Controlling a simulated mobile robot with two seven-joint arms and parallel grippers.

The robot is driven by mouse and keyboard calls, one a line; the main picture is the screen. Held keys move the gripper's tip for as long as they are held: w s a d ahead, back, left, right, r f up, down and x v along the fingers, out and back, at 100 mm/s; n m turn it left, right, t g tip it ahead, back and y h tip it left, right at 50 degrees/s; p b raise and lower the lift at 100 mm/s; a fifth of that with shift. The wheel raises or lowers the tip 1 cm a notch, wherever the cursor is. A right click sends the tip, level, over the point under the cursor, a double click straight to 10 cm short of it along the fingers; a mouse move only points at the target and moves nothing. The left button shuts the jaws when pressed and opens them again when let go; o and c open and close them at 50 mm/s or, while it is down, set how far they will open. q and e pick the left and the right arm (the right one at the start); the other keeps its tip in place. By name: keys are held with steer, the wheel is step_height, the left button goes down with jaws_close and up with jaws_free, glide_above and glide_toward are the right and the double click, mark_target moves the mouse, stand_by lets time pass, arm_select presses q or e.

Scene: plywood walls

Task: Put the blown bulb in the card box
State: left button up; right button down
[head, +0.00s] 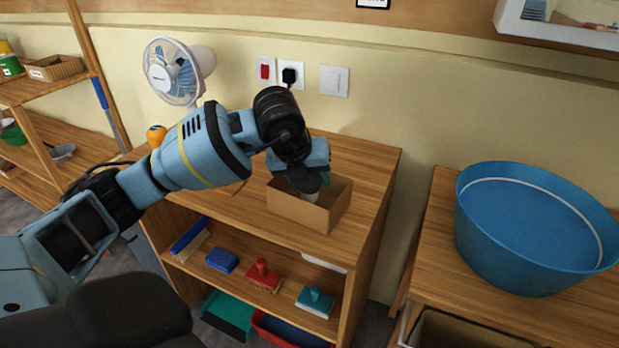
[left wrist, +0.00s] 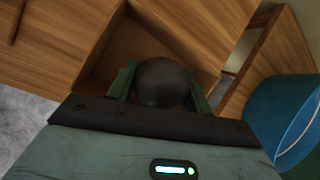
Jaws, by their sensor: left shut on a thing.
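The card box (head: 301,212) is open and brown and stands on top of the wooden cabinet. In the left wrist view the box (left wrist: 105,62) lies beyond the fingers. My left gripper (head: 311,190) points down over the box opening. It is shut on the blown bulb, a dark rounded bulb (left wrist: 163,82) between the green fingers in the left wrist view. My right gripper is not in view.
A white fan (head: 172,72) and an orange object (head: 156,136) stand at the back of the cabinet (head: 368,165). Brushes and sponges lie on the shelf below. A large blue tub (head: 530,235) stands on the right-hand table. Wall switches are behind the box.

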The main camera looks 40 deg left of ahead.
arm_select(q)
steer(key=shift+f, duration=0.15)
steer(key=o, duration=1)
steer(key=shift+c, duration=0.2)
steer(key=shift+s+r, duration=0.1)
steer(key=shift+r, duration=0.4)
steer(key=v, duration=1.1)
steer(key=shift+r+p, duration=0.2)
steer(key=shift+p, duration=0.25)
steer(key=shift+s, duration=0.1)
